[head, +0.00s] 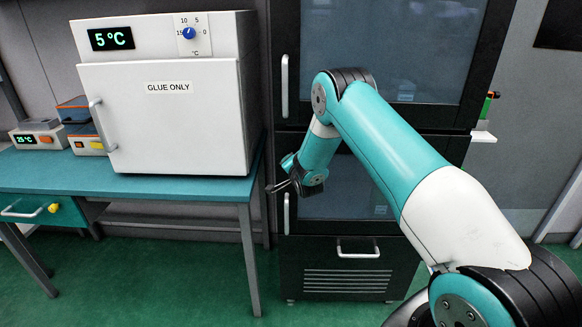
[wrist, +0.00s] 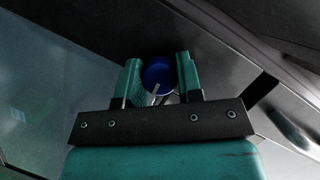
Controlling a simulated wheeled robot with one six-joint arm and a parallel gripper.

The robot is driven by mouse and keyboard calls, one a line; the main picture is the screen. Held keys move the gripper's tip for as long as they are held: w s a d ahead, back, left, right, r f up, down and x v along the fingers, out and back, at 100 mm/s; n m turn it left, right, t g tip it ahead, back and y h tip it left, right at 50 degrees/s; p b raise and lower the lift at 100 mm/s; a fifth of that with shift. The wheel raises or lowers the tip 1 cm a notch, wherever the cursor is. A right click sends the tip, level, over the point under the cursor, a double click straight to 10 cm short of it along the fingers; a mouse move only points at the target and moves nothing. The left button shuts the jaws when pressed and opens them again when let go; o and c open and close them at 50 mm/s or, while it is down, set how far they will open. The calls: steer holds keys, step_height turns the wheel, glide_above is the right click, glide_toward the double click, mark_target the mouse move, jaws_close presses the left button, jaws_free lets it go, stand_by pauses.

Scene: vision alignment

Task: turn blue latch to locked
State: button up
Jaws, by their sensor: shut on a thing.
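The blue latch (wrist: 158,73) is a round blue knob with a pale pointer mark, seen in the wrist view between my two teal fingers. My gripper (wrist: 158,66) is shut on it, with one finger on each side. In the head view my gripper (head: 281,176) is at the left edge of the tall dark cabinet (head: 343,258), low beside the table's right end. The latch itself is hidden there, and I cannot tell whether its pointer stands at locked.
A white box (head: 165,125) labelled "GLUE ONLY", reading 5 °C, with a blue dial (head: 189,33), stands on the teal table (head: 60,180). Small devices (head: 38,138) sit at its left. Green floor in front is clear.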

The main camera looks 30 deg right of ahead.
steer(key=n+b, duration=0.1)
steer(key=b, duration=0.1)
steer(key=n+g+b, duration=0.1)
steer(key=b, duration=0.1)
steer(key=shift+f+n+h, duration=0.25)
steer(key=shift+n+h, duration=0.15)
steer(key=n+g+h+b, duration=0.2)
steer(key=n+b, duration=0.1)
steer(key=b, duration=0.1)
steer(key=shift+n+b, duration=0.3)
steer(key=shift+b, duration=0.05)
steer(key=n+g+h+b, duration=0.1)
steer(key=n+b, duration=0.1)
steer(key=shift+n+h, duration=0.3)
steer(key=shift+r+n+g+h+b, duration=0.15)
steer(key=shift+n+g+h+b, duration=0.35)
steer(key=shift+n+h+b, duration=0.6)
steer(key=shift+n, duration=0.4)
steer(key=o, duration=0.9)
steer(key=shift+r, duration=0.1)
steer(key=b+v, duration=0.3)
steer(key=v, duration=1.4)
steer(key=shift+s+r, duration=0.1)
steer(key=shift+s, duration=0.05)
